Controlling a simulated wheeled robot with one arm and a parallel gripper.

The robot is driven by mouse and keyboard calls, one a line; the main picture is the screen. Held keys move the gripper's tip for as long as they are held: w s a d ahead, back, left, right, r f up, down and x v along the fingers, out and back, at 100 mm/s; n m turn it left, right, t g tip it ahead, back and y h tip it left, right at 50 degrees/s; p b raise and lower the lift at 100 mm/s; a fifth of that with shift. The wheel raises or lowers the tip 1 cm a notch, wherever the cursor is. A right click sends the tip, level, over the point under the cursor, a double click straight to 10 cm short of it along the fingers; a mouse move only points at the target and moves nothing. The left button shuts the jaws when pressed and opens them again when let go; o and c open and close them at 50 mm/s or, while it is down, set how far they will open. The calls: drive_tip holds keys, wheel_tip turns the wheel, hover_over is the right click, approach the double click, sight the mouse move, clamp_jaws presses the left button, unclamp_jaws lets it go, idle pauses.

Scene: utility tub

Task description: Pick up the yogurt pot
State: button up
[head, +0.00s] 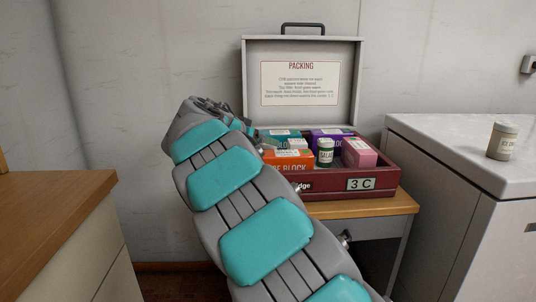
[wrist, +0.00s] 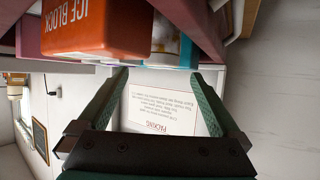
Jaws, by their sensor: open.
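No label in view clearly reads yogurt. A small white pot with a dark lid (head: 325,152) stands in the dark red box (head: 325,184), its label apparently starting "SALA". A beige pot with a pale lid (head: 502,140) stands upright on the right counter, its label apparently starting "ICE". Either pot's match to the yogurt pot is unclear. My gripper (wrist: 160,78) is open and empty in the wrist view, which is upside down. The orange ice block (wrist: 95,28) is close to its fingers. In the head view my arm mostly hides the gripper, at the box's left side.
The box holds the orange ice block (head: 287,161), a purple pack (head: 331,138), a pink pack (head: 360,152) and a teal pack (head: 281,137). The box rests on a wooden table (head: 385,205). The right counter (head: 445,150) is otherwise clear.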

drive_tip(key=p+x, duration=0.1)
drive_tip(key=x, duration=0.4)
drive_tip(key=shift+a, duration=0.1)
drive_tip(key=c, duration=1.5)
clamp_jaws()
drive_tip(key=shift+r, duration=0.2)
